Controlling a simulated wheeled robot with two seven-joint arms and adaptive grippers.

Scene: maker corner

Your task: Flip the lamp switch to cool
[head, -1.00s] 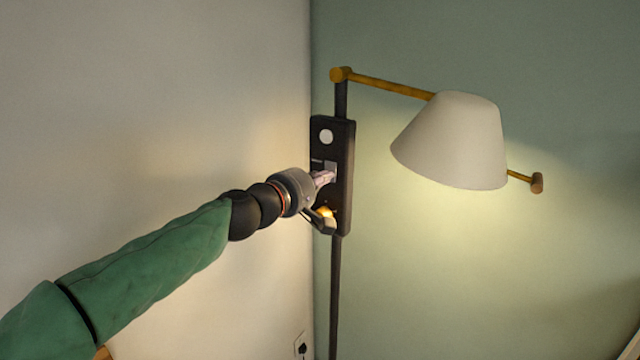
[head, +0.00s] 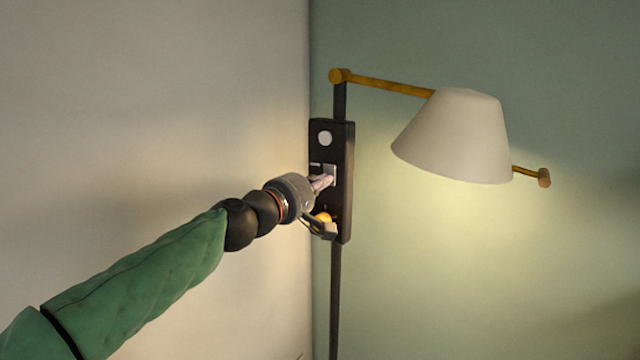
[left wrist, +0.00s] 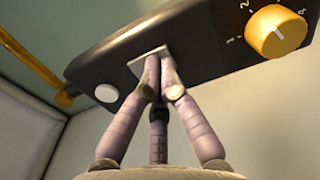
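The lamp has a white shade (head: 458,140) on a brass arm and gives a warm, yellowish light. Its black control panel (head: 345,150) is on the dark pole. The panel carries a pale switch plate (head: 331,170), which also shows in the left wrist view (left wrist: 140,66). My left gripper (head: 326,181) is at this plate. In the left wrist view its fingers (left wrist: 158,62) are drawn together, tips at the plate. The fingers hide the switch lever, so I cannot tell its position or whether they grip it. My right gripper is not in view.
A white round button (head: 325,138) is above the plate, and a yellow dial (head: 323,217) with numbers (left wrist: 276,32) is below it. A pale wall stands close on the left, a green wall behind the lamp. Free space lies below the shade.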

